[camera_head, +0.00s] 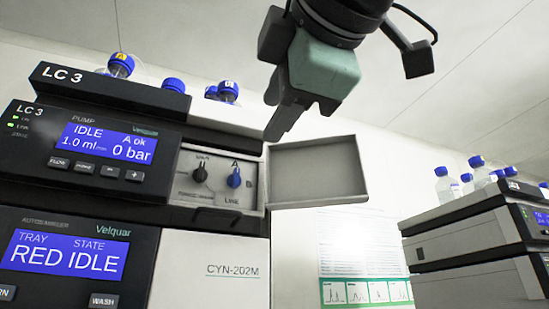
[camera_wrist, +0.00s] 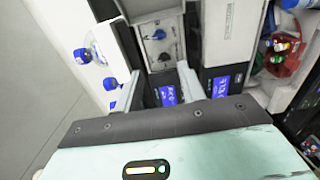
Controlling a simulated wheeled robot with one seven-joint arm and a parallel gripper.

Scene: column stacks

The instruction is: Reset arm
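My gripper (camera_head: 279,115) hangs in the upper middle of the head view, above and in front of the LC 3 stack, with its fingers pointing down. In the wrist view my gripper (camera_wrist: 159,72) has its two fingers apart, with nothing held between them. The LC 3 pump module (camera_head: 90,150) reads IDLE and 0 bar. Its small door (camera_head: 318,170) stands open to the right. Behind it are a black knob (camera_head: 200,174) and a blue knob (camera_head: 234,178); the fingers are apart from both.
Below the pump is the autosampler (camera_head: 68,258), reading RED IDLE. Blue-capped bottles (camera_head: 121,65) stand on top of the stack. A second stack (camera_head: 470,240) with bottles stands at right. A chart poster (camera_head: 362,260) hangs between them. The wrist view shows a red object (camera_wrist: 284,52) at right.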

